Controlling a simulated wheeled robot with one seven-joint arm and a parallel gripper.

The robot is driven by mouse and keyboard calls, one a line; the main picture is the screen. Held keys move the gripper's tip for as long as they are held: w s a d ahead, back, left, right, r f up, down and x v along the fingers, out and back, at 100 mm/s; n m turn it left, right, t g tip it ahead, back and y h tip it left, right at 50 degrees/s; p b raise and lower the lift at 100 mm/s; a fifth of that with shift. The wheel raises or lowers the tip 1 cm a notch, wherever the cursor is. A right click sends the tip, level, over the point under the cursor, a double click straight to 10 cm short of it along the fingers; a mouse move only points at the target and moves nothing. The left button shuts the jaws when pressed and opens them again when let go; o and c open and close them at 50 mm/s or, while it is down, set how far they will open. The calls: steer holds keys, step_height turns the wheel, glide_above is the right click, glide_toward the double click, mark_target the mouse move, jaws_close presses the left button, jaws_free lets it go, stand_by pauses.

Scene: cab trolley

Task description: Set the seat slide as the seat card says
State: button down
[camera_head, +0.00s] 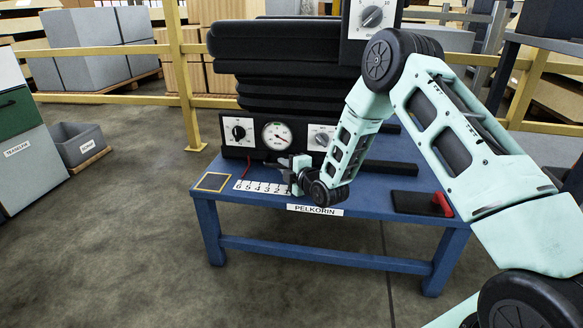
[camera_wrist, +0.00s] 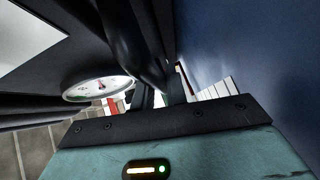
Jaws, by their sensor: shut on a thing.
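The black seat (camera_head: 285,60) stands on a blue bench labelled PELKORIN (camera_head: 340,262). A white scale strip (camera_head: 262,188) numbered 6 to 1 from left to right lies along the bench's front, below the seat base. My gripper (camera_head: 291,175) is low at the strip's right end, near 1. In the wrist view my gripper (camera_wrist: 160,98) is shut on a dark bar (camera_wrist: 132,45), which appears to be the seat slide's handle; its gripped end is mostly hidden. White scale marks (camera_wrist: 222,89) show beside the fingers. I cannot make out a seat card.
A dial gauge (camera_head: 277,135) sits between a left knob panel (camera_head: 239,132) and a right knob panel (camera_head: 320,137). Another knob panel (camera_head: 372,17) stands above. A yellow-outlined square (camera_head: 212,182) is at the bench's left. Yellow rails run behind.

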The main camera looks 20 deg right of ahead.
steer(key=shift+w+a+r, duration=0.1)
steer(key=shift+a, duration=0.25)
steer(key=c, duration=1.4)
jaws_free()
steer(key=shift+d, duration=0.1)
steer(key=shift+s+d, duration=0.15)
steer(key=shift+s, duration=0.3)
steer(key=p+v, duration=0.6)
steer(key=v, duration=1)
steer(key=shift+s, duration=0.25)
steer(key=shift+r, duration=0.1)
